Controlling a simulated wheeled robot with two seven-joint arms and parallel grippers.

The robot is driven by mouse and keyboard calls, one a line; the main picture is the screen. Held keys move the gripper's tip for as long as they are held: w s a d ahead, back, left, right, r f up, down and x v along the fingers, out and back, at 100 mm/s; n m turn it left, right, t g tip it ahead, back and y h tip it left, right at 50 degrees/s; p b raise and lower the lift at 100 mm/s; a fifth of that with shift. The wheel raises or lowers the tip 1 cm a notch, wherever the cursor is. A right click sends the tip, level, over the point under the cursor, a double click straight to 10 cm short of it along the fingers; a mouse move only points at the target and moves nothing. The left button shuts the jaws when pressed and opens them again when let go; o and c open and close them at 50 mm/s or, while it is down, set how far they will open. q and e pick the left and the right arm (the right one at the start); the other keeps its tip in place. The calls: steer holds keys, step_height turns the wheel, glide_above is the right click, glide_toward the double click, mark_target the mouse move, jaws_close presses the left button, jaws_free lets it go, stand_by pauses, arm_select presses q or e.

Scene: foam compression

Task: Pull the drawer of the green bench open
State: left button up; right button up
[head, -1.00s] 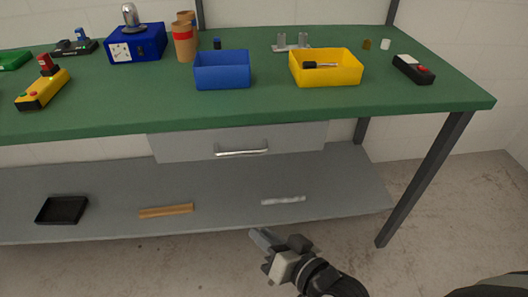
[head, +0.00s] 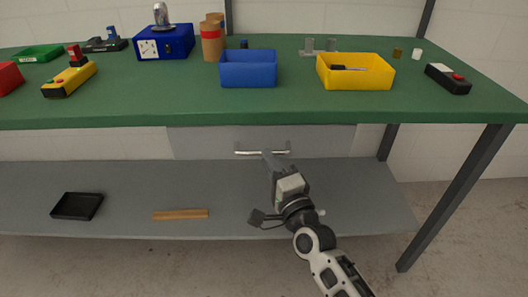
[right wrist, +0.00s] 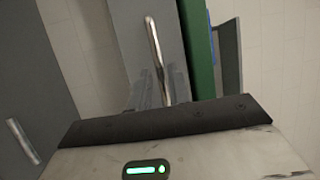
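The green bench (head: 280,108) has a grey drawer (head: 330,140) under its top, and the drawer looks closed. Its silver bar handle (head: 243,152) shows in the head view, and the handle is also in the right wrist view (right wrist: 153,40). My right gripper (head: 268,158) has its fingertips at the middle of the handle, coming from below and in front. In the right wrist view my fingers (right wrist: 158,92) look apart, with the handle bar running between them. Whether they touch it is unclear. My left gripper is not in view.
The bench top holds a blue bin (head: 249,70), a yellow bin (head: 356,72) and other items, all above the drawer. The grey lower shelf (head: 130,185) holds a black tray (head: 77,206) and a wooden bar (head: 181,214). A dark bench leg (head: 450,200) stands at the right.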

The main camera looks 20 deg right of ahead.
steer(key=shift+x, duration=1.7)
jaws_close()
